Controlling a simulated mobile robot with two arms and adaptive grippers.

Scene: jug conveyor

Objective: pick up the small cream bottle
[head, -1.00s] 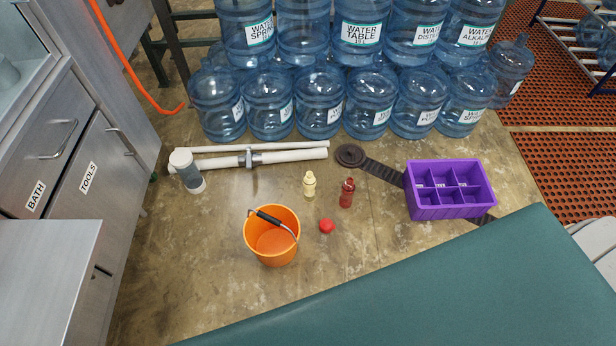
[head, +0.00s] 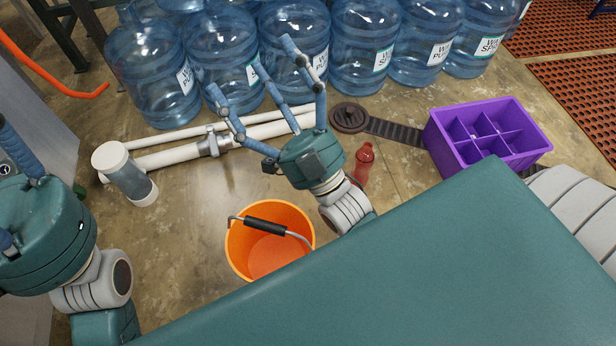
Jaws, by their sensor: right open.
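The small cream bottle is not visible now. It stood between the bucket and the red bottle (head: 363,164) a second ago, and my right gripper now covers that area. My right gripper (head: 252,70) is open, with its fingers spread toward the white pipes and the water jugs. Nothing shows between the fingers. My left gripper (head: 14,190) is at the left edge, partly cut off, and its opening cannot be judged.
An orange bucket (head: 240,240) stands just below my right gripper. White pipes (head: 170,155) lie behind it, before a row of blue water jugs (head: 225,55). A purple divided crate (head: 480,155) is at right. Bare floor (head: 185,215) shows left of the bucket.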

